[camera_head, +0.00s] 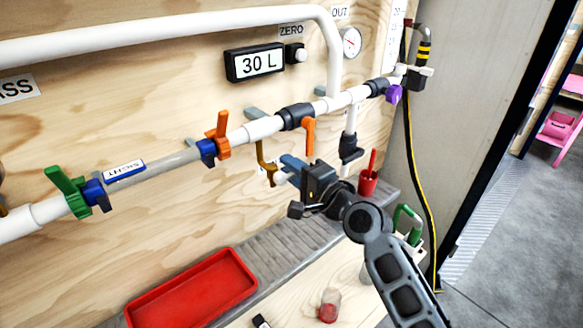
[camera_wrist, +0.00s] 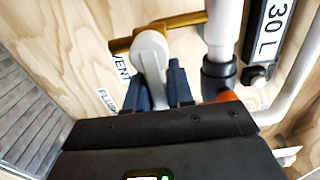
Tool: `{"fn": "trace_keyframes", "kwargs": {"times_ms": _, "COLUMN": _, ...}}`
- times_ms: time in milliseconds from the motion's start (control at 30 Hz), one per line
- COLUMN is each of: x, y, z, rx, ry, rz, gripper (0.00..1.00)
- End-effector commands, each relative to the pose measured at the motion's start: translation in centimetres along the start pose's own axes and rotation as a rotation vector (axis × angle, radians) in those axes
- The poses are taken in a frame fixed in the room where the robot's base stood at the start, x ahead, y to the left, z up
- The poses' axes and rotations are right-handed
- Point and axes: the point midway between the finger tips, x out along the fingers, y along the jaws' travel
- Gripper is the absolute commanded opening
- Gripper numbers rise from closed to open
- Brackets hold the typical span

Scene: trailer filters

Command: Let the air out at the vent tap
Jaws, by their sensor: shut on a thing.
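The vent tap has a brass pipe (camera_head: 261,152) that drops from the white pipe line on the plywood panel. In the wrist view the brass pipe (camera_wrist: 180,21) ends beside a pale grey handle (camera_wrist: 150,52), with a VENT label (camera_wrist: 121,66) next to it. My gripper (camera_head: 287,166) is at the tap, below the pipe line. In the wrist view its blue fingers (camera_wrist: 156,84) are shut on the lower part of the handle, one on each side. The handle's lower end is hidden by the gripper.
An orange handle (camera_head: 308,137) hangs close to the right of my gripper. A 30 L display (camera_head: 255,63) is above. Orange (camera_head: 222,134) and green (camera_head: 67,190) valves are further left.

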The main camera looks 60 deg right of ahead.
Motion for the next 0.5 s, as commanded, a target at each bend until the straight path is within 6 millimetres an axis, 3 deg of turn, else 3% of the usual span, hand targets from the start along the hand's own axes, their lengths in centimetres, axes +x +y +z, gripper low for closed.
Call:
{"fn": "trace_keyframes", "kwargs": {"times_ms": 100, "x": -0.03, "y": 0.17, "z": -0.1, "rx": 0.002, "ry": 0.002, "rz": 0.003, "gripper": 0.0}}
{"fn": "trace_keyframes", "kwargs": {"times_ms": 133, "x": -0.03, "y": 0.18, "z": -0.1, "rx": 0.002, "ry": 0.002, "rz": 0.003, "gripper": 0.23}}
{"fn": "trace_keyframes", "kwargs": {"times_ms": 333, "x": -0.02, "y": 0.14, "z": -0.06, "rx": 0.001, "ry": 0.001, "rz": 0.002, "gripper": 0.42}}
{"fn": "trace_keyframes", "kwargs": {"times_ms": 500, "x": -0.01, "y": 0.1, "z": -0.03, "rx": 0.0, "ry": 0.0, "rz": 0.002, "gripper": 0.43}}
